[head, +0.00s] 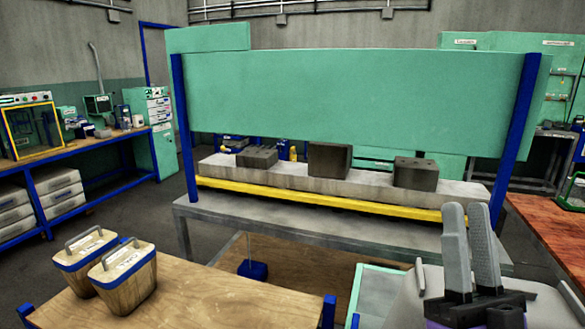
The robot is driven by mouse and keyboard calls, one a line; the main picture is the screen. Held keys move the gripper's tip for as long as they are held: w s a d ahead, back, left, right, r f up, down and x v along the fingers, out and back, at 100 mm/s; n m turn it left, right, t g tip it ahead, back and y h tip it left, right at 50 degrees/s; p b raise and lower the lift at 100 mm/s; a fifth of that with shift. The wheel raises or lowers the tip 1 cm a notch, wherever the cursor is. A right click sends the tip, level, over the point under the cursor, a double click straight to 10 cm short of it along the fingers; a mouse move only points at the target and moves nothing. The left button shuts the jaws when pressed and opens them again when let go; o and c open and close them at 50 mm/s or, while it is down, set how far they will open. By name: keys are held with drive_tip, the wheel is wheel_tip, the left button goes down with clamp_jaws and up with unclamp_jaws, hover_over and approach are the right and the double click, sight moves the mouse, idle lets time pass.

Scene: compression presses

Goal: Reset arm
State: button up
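My gripper (467,212) is at the lower right, in front of the press table. Its two grey fingers point up from a dark base. They stand side by side with almost no gap between them, and nothing shows between them. It looks shut and empty, apart from all the objects. The lower part of my arm is cut off by the bottom edge of the picture.
A green press (340,95) with blue posts stands ahead. Dark blocks (329,160) rest on its grey bed (285,180) behind a yellow bar (330,200). Two wooden containers with handles (126,277) stand on a wooden table (215,300) at front left. A reddish bench (550,220) is at right.

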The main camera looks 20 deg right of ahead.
drive_tip(key=s+a+f+n+g+y, duration=0.3)
drive_tip(key=f, duration=0.7)
drive_tip(key=s+a+f+n+g+y, duration=0.3)
drive_tip(key=s+f+g+y, duration=0.1)
drive_tip(key=f, duration=0.5)
drive_tip(key=s+a+f+g+p, duration=0.1)
drive_tip(key=s+f+g, duration=0.2)
drive_tip(key=s+f, duration=0.3)
drive_tip(key=s+a+f+g+p, duration=0.1)
drive_tip(key=s+f, duration=0.4)
drive_tip(key=s, duration=0.6)
drive_tip(key=a+g, duration=0.1)
drive_tip(key=g, duration=0.1)
drive_tip(key=shift+s+f+g, duration=0.15)
drive_tip(key=shift+f+g, duration=0.25)
